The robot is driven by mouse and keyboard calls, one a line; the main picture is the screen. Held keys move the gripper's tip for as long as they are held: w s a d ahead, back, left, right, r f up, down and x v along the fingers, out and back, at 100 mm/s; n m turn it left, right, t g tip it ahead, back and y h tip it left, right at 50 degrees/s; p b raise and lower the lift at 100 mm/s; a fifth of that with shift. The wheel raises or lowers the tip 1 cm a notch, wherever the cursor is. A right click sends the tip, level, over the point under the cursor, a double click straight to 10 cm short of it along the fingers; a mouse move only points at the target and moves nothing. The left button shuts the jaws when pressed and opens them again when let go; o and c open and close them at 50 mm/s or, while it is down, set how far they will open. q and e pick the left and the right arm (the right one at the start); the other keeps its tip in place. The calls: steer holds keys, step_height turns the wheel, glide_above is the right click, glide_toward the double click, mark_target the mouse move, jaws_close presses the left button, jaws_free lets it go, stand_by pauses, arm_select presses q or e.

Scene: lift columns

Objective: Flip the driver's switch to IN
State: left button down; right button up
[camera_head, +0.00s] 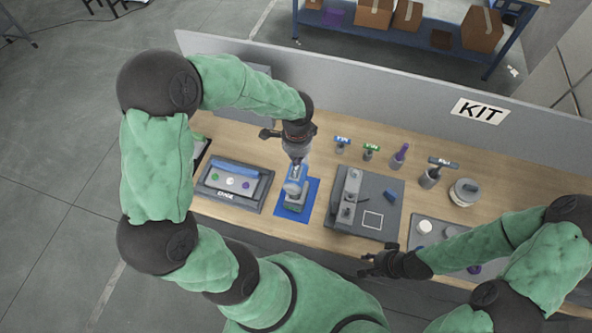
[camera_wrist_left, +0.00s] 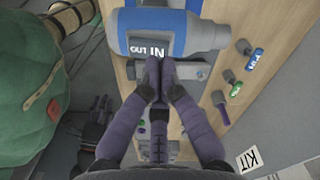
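The driver (camera_head: 296,190) is a blue and grey tool lying on a blue mat (camera_head: 312,187) in the head view. In the left wrist view the driver (camera_wrist_left: 195,35) fills the top, with a label panel (camera_wrist_left: 147,49) reading OUT on the left and IN on the right. My left gripper (camera_head: 296,162) points down at the driver's far end. In its wrist view the left gripper's (camera_wrist_left: 158,62) fingertips are together just below the IN label, with nothing seen between them; contact is unclear. The switch's position cannot be told. My right gripper (camera_head: 368,264) is open and empty near the front edge.
A grey tray with coloured buttons (camera_head: 235,187) is left of the driver. A grey fixture board (camera_head: 378,192) is on its right. Several labelled bits (camera_head: 371,149) stand behind, with a round part (camera_head: 464,192) further right. A grey partition (camera_head: 390,85) closes the back.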

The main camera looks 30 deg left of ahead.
mark_target(297, 167)
arm_select(q)
steer(key=shift+f+b, duration=1.05)
steer(key=shift+f, duration=0.2)
stand_by(1.2)
steer(key=shift+r, duration=0.15)
steer(key=shift+r+p, duration=2.65)
steer(key=shift+r, duration=0.75)
